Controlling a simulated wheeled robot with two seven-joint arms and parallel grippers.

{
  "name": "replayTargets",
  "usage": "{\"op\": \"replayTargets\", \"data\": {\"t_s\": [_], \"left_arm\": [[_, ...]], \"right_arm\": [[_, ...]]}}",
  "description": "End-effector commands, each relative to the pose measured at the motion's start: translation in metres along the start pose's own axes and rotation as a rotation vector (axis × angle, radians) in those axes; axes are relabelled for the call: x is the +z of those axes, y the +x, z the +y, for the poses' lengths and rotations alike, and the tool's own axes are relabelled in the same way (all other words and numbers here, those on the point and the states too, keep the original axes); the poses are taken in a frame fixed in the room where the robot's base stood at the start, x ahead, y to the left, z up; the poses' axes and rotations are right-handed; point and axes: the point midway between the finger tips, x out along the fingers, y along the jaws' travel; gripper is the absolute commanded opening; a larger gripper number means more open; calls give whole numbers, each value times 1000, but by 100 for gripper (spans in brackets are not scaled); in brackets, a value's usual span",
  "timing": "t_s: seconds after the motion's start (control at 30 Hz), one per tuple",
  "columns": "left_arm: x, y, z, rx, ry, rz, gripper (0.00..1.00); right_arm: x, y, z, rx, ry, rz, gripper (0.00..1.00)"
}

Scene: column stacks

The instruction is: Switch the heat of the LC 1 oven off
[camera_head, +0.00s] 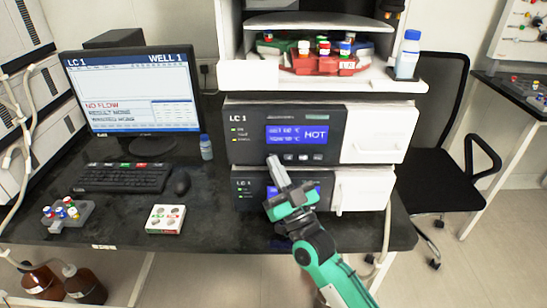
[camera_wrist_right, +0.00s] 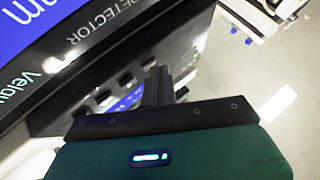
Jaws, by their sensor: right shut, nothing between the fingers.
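The LC 1 oven (camera_head: 272,118) is the upper dark-fronted unit in the stack in the head view. Its blue display (camera_head: 296,134) reads HOT, with small temperature lines that I cannot read fully. A row of small buttons (camera_head: 303,157) sits below the display. The wrist view shows the shut fingers (camera_wrist_right: 157,82) beside a dark panel with buttons (camera_wrist_right: 101,97). My left gripper is not in view.
A second LC 1 unit (camera_head: 246,198) sits directly below, partly covered by my right gripper. A chair (camera_head: 450,185) stands at right.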

Motion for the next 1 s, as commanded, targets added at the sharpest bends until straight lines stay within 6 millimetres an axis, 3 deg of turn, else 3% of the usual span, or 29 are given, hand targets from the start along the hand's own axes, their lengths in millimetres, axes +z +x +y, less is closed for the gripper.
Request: {"op": "replayTargets", "data": {"t_s": [1.0], "left_arm": [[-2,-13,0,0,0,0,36]], "right_arm": [[-12,-16,-12,0,1,-2,0]]}}
